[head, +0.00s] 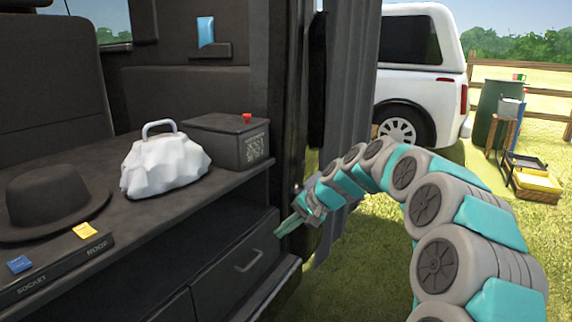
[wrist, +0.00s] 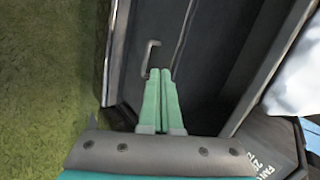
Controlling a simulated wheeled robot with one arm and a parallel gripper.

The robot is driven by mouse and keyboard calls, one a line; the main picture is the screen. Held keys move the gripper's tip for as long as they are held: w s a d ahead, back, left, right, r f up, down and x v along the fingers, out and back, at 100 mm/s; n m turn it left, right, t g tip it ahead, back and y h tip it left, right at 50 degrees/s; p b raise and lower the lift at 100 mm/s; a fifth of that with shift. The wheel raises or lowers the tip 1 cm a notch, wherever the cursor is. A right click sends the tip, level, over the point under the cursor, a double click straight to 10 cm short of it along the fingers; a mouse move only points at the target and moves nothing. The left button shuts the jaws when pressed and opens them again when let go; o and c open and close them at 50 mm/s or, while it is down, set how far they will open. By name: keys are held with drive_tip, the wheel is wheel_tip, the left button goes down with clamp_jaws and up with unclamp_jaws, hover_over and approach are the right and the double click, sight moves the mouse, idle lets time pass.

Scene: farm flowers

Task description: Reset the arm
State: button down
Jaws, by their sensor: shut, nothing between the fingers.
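My gripper (head: 281,230) is at the end of my curved teal and grey arm, in front of the right end of the dark cabinet in the head view. In the wrist view its two green fingers (wrist: 160,74) lie side by side, shut with nothing between them. A drawer (head: 235,268) with a metal handle (head: 249,262) is just below and left of the fingertips in the head view. The handle also shows in the wrist view (wrist: 150,58), just beyond and left of the fingertips. Whether the fingers touch the drawer front I cannot tell.
On the counter (head: 110,222) are a black hat (head: 50,200), a white bag (head: 165,165) and a dark box (head: 228,140). A dark post and curtain (head: 350,80) stand close behind my arm. Grass (head: 370,270) lies open to the right, with a white vehicle (head: 420,70) beyond.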

drive_tip(key=s+d+r+n+g+h+p, duration=0.1)
drive_tip(key=s+d+n+h, duration=0.1)
drive_tip(key=s, duration=0.9)
drive_tip(key=s+d+r+n+g+h, duration=0.1)
drive_tip(key=s, duration=1)
drive_tip(key=s+d+f+g+h, duration=0.1)
drive_tip(key=s+d, duration=0.3)
drive_tip(key=s, duration=0.4)
drive_tip(key=s+d+f+h+p, duration=0.1)
drive_tip(key=s+d, duration=0.3)
drive_tip(key=s, duration=0.4)
drive_tip(key=s+d+f+g+h, duration=0.1)
drive_tip(key=s+d+f+h, duration=0.1)
drive_tip(key=s, duration=0.6)
drive_tip(key=d+f, duration=0.1)
drive_tip(key=d, duration=0.1)
drive_tip(key=shift+d+f+n+g+h+p, duration=0.15)
drive_tip(key=shift+d+n+g+h+p, duration=0.15)
drive_tip(key=shift+h+p, duration=0.1)
drive_tip(key=shift+s, duration=0.1)
